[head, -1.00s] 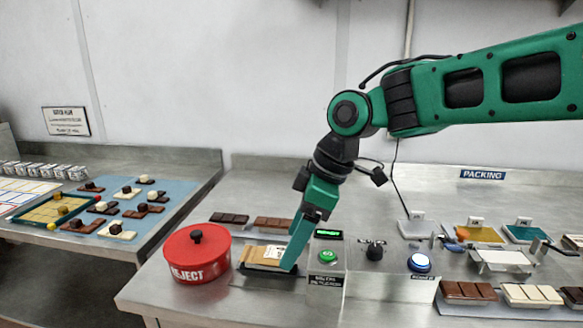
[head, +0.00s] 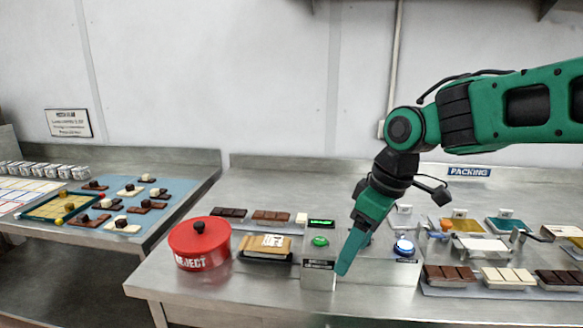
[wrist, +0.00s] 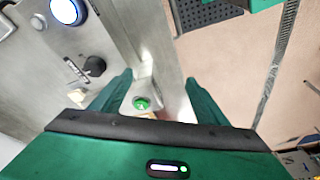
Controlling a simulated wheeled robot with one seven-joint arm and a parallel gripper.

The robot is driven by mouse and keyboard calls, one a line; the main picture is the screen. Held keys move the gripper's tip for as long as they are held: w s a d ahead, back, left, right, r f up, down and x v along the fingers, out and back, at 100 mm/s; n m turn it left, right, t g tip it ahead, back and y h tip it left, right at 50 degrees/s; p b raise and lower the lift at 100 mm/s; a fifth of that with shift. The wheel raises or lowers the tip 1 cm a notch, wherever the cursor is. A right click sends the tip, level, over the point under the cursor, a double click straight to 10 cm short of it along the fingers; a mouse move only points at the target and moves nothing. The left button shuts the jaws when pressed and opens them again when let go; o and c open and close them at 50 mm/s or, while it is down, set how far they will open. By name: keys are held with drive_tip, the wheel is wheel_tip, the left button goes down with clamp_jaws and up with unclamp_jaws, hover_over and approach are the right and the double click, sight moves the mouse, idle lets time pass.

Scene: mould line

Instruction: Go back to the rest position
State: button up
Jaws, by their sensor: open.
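My gripper (head: 343,268) hangs in front of the steel bench, fingers pointing down, to the right of the small control box with the green button (head: 320,241). In the wrist view its two fingers (wrist: 155,98) stand apart with nothing held between them, and the green button (wrist: 141,103) shows beyond the gap. In the head view the gripper partly hides the bench and the things behind it.
A red REJECT pot (head: 200,246) stands at the left of the bench, beside a wrapped bar (head: 266,247) on a dark base. A lit blue button (head: 403,247) is right of the gripper. Chocolate bars (head: 451,275) line the front right. A blue mat (head: 165,190) with chocolates lies far left.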

drive_tip(key=s+d+f+m+h, duration=0.15)
drive_tip(key=s+d+m, duration=0.25)
drive_tip(key=d, duration=0.5)
drive_tip(key=s+d+f+m+h, duration=0.1)
drive_tip(key=s+d+f+m, duration=0.15)
drive_tip(key=d+m, duration=0.45)
drive_tip(key=s+d+f+m, duration=0.2)
drive_tip(key=s+d+m, duration=0.1)
drive_tip(key=s+d, duration=0.3)
drive_tip(key=s+d+f+m+g, duration=0.1)
drive_tip(key=s+d+f+m, duration=0.1)
drive_tip(key=s+d, duration=0.4)
drive_tip(key=shift+s+m, duration=0.6)
drive_tip(key=shift+s, duration=0.45)
